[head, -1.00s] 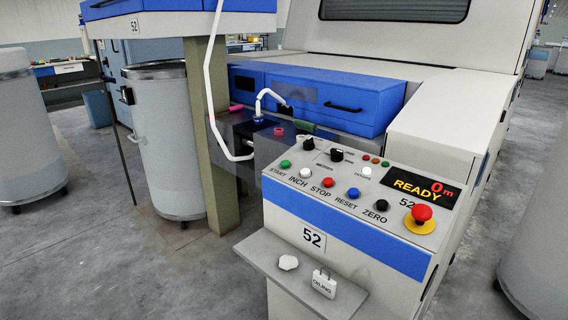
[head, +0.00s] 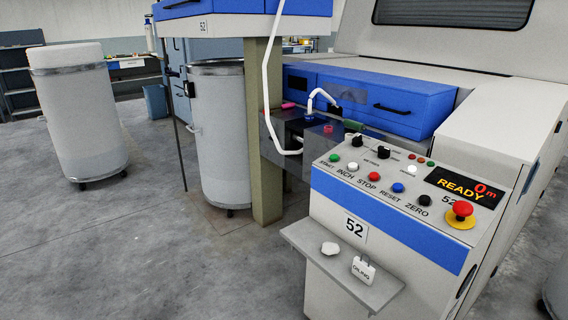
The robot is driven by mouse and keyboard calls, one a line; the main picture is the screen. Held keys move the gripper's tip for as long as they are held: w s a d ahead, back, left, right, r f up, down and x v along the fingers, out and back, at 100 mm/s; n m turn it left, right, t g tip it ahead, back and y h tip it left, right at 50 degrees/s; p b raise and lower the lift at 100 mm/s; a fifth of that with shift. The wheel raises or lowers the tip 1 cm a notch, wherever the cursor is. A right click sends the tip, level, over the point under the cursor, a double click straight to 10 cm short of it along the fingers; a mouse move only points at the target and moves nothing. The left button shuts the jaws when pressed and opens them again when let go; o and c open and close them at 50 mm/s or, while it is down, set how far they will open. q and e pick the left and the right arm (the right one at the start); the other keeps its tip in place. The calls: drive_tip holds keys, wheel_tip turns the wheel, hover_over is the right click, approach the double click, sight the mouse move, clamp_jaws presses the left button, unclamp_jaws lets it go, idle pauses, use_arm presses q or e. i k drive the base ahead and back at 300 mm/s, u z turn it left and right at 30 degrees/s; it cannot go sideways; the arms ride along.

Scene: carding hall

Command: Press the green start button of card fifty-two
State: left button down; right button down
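White inch (head: 352,167), red stop (head: 374,177), blue reset (head: 398,188) and black zero (head: 424,200) buttons follow to the right. The display (head: 465,187) reads READY and 0 m. A red mushroom button on yellow (head: 462,210) is at the right. Neither of my grippers is in view.
A shelf (head: 345,268) juts from the panel's front, holding a white lump (head: 330,248) and an OILING tag (head: 363,269). A post (head: 266,140) and a can (head: 221,140) stand left of the panel. Another can (head: 80,115) stands far left. Floor in front is clear.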

sight(335, 157)
drive_tip(key=u, duration=0.35)
drive_tip(key=k, duration=0.35)
drive_tip(key=u, duration=0.7)
drive_tip(key=i, duration=1.6)
drive_tip(key=z, duration=0.65)
drive_tip(key=i, duration=1.15)
drive_tip(key=z, duration=1.7)
drive_tip(key=i, duration=0.25)
drive_tip(key=z, duration=0.05)
